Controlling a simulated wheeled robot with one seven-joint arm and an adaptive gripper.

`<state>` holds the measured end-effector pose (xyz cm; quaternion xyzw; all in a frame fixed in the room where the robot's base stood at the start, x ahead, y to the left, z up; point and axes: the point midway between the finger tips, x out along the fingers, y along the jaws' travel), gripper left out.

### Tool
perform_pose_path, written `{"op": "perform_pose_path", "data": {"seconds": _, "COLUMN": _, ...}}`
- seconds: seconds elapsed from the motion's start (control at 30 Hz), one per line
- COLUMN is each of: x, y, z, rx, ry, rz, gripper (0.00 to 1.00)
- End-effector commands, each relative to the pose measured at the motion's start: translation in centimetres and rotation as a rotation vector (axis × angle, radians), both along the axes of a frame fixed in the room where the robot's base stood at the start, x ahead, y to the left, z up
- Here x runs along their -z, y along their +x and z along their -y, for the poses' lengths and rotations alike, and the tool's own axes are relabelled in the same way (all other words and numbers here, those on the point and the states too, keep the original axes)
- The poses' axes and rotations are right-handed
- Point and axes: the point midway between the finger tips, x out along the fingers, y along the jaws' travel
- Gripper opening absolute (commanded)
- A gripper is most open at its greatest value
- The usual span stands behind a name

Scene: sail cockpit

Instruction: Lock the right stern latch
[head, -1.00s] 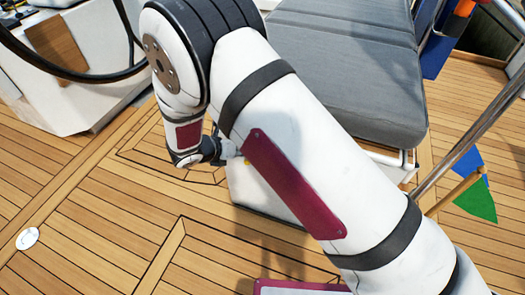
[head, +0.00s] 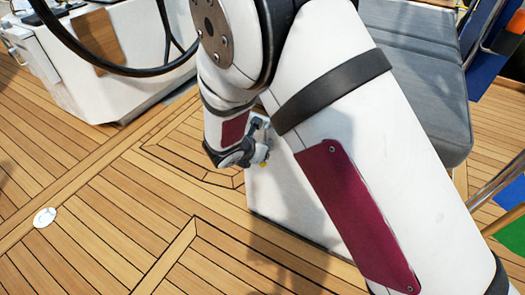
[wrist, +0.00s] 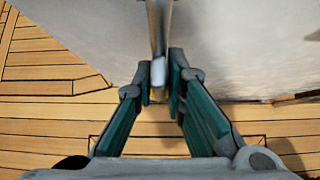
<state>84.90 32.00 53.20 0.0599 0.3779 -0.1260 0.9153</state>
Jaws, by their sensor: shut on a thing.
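In the wrist view, a narrow metal lever (wrist: 159,35) with a pale rounded end comes down from the top against a white panel; it looks like the latch. A small yellow part shows at its lower end. My gripper (wrist: 159,82) has its two green-padded fingers closed around that end. In the head view, my gripper (head: 262,152) is beside the white seat base, partly hidden by my arm. The latch's mounting is out of sight, and I cannot tell whether it is locked.
The white seat base (head: 292,200) stands on teak decking (head: 95,205) under a grey cushion (head: 435,85). A black steering wheel (head: 118,70) and a white console (head: 120,95) are at upper left.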

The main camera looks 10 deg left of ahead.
Motion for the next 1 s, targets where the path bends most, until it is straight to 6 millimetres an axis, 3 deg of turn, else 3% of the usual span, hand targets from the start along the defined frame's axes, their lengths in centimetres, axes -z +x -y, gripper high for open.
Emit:
{"op": "perform_pose_path", "data": {"seconds": 0.13, "x": -0.1, "y": 0.1, "z": -0.2, "rx": 0.001, "ry": 0.006, "rz": 0.001, "gripper": 0.00}}
{"op": "perform_pose_path", "data": {"seconds": 0.17, "x": -0.1, "y": 0.1, "z": -0.2, "rx": 0.001, "ry": 0.006, "rz": 0.001, "gripper": 0.17}}
{"op": "perform_pose_path", "data": {"seconds": 0.23, "x": -0.1, "y": 0.1, "z": -0.2, "rx": 0.001, "ry": 0.006, "rz": 0.001, "gripper": 0.30}}
{"op": "perform_pose_path", "data": {"seconds": 0.63, "x": -0.5, "y": -0.4, "z": -0.2, "rx": 0.000, "ry": 0.003, "rz": 0.001, "gripper": 0.30}}
{"op": "perform_pose_path", "data": {"seconds": 1.0, "x": -5.3, "y": -4.9, "z": -1.5, "rx": -0.002, "ry": 0.005, "rz": 0.001, "gripper": 0.30}}
